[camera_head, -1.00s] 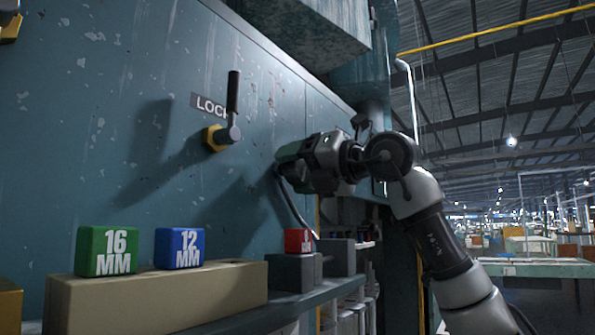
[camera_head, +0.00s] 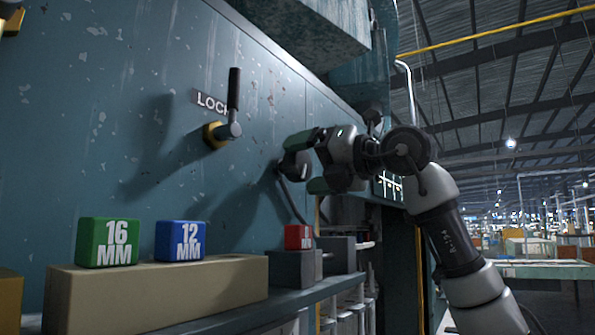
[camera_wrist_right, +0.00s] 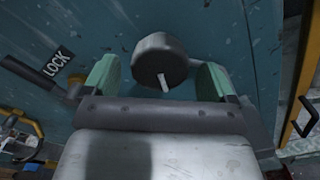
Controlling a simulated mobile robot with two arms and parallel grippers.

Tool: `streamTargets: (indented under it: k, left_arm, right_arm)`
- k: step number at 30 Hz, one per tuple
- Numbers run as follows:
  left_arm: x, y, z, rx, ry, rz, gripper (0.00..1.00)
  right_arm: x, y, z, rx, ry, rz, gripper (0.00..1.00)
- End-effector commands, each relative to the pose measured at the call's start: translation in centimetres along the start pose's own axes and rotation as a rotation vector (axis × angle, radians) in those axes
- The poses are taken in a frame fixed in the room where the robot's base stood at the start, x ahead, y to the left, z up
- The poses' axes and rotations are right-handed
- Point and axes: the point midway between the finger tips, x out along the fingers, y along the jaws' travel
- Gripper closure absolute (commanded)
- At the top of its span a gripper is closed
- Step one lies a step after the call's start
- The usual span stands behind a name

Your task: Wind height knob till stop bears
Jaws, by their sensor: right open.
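The height knob (camera_head: 291,166) is a dark round knob on the teal machine panel (camera_head: 150,80). In the right wrist view the knob (camera_wrist_right: 160,58) shows a short white mark on its face. My right gripper (camera_head: 306,164) is open at the knob, one green finger above it and one below. In the right wrist view the gripper (camera_wrist_right: 158,77) has a finger on each side of the knob, with a visible gap at both sides. I cannot make out the stop in these frames. My left gripper is not in view.
A lock lever (camera_head: 234,100) with a black handle sticks out left of the knob. Below, a ledge carries a beige block (camera_head: 160,292) with green 16 MM (camera_head: 108,242) and blue 12 MM (camera_head: 180,241) blocks. A red block (camera_head: 298,237) sits on a grey one.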

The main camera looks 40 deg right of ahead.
Motion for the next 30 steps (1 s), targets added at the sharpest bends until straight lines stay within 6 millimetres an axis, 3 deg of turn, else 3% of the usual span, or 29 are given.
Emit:
streamTargets:
  k: [6, 13, 25, 30]
  left_arm:
    - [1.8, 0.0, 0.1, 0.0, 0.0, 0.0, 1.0]
    - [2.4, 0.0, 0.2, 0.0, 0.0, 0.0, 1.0]
    - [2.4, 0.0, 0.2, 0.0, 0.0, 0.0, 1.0]
    - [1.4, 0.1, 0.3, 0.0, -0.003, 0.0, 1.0]
  right_arm:
    - [-4.7, -0.2, -0.2, 0.0, -0.004, 0.002, 0.13]
    - [-7.8, -0.1, -0.1, 0.0, -0.001, 0.001, 0.13]
    - [-8.5, -0.1, -0.1, 0.0, 0.001, 0.0, 0.13]
    - [-6.8, 1.0, -0.2, -0.082, 0.019, 0.022, 0.13]
